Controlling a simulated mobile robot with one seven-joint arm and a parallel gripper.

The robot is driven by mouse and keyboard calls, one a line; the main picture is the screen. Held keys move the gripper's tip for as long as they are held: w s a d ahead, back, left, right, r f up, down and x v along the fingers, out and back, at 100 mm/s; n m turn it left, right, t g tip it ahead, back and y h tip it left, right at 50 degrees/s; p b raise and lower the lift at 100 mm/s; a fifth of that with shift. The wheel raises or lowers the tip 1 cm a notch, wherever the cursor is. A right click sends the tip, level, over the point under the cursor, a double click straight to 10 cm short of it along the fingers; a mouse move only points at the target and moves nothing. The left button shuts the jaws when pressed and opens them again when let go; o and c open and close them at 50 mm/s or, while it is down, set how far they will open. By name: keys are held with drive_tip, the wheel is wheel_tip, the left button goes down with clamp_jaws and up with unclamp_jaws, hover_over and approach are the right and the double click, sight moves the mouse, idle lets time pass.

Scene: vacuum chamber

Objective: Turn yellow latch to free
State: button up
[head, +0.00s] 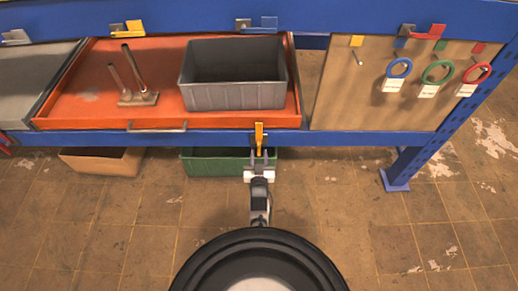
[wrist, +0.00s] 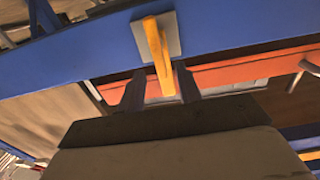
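The yellow latch (head: 259,137) is a narrow bar on the front blue beam, just above my gripper in the head view. In the wrist view the yellow latch (wrist: 157,48) sits on a grey square plate (wrist: 171,29) fixed to the blue beam, and its bar runs down toward me. My gripper (head: 262,156) is at the lower end of the bar. In the wrist view my gripper (wrist: 160,75) has one dark finger on each side of the bar. A gap shows on the left; the bar looks very near the right finger, and contact there is unclear.
An orange tray (head: 75,93) holds a grey bin (head: 235,97) and a metal piece with two posts (head: 137,85). Another yellow latch (head: 127,29) and a blue one (head: 262,24) are on the upper beam. A pegboard (head: 350,100) with coloured rings is right. A green bin (head: 205,163) is below.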

sight(259, 149)
drive_tip(key=w+b, duration=0.1)
drive_tip(key=w, duration=0.4)
clamp_jaws()
